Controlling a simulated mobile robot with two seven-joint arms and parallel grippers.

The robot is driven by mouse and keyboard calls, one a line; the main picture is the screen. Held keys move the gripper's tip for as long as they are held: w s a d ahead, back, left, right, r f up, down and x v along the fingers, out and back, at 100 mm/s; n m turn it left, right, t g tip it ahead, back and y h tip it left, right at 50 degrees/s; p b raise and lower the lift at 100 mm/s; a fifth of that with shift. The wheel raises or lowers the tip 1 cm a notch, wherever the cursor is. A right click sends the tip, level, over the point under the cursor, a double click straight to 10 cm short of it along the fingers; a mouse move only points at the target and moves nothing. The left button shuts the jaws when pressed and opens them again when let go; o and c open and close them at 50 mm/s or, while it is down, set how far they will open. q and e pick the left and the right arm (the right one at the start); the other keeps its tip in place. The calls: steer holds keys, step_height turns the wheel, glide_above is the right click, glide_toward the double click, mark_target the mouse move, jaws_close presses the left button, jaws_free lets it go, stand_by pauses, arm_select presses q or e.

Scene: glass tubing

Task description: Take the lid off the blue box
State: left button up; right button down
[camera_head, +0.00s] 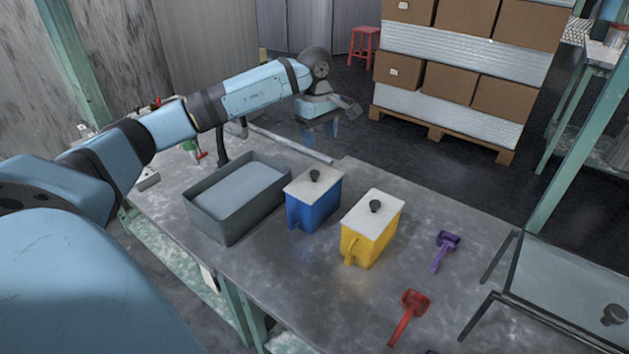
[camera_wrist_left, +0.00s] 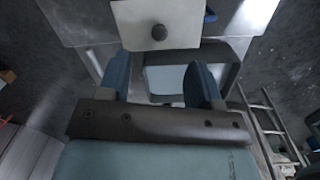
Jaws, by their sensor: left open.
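The blue box (camera_head: 312,212) stands on the grey table, between a grey tub and a yellow box. Its white lid (camera_head: 315,180) sits on top, with a round black knob (camera_head: 315,174) in the middle. In the left wrist view a white lid (camera_wrist_left: 185,16) with a dark knob (camera_wrist_left: 158,32) shows at the top, with a bit of blue beside it. My left gripper (camera_head: 320,126) is open and empty, above and behind the blue box, apart from the lid. Its two blue fingers (camera_wrist_left: 158,72) are spread in the wrist view. My right gripper is not in view.
The grey tub (camera_head: 207,211) stands left of the blue box. The yellow box (camera_head: 371,247) with its own knobbed white lid stands close on the right. A purple tool (camera_head: 445,248), a red tool (camera_head: 409,314) and a dark-framed rack (camera_head: 515,262) lie further right.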

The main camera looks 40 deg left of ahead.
arm_select(q)
steer(key=a, duration=0.2)
steer(key=y+b, duration=0.1)
steer(key=b, duration=0.1)
glide_above(314, 171)
steer(key=f, duration=0.7)
steer(key=shift+s+a+f, duration=0.1)
steer(key=shift+s+a, duration=0.05)
steer(key=shift+a, duration=0.05)
steer(key=f, duration=0.5)
steer(key=shift+d+f+b, duration=0.25)
steer(key=shift+f+b, duration=0.05)
steer(key=shift+b, duration=0.1)
steer(key=c, duration=1)
steer(key=shift+r, duration=0.1)
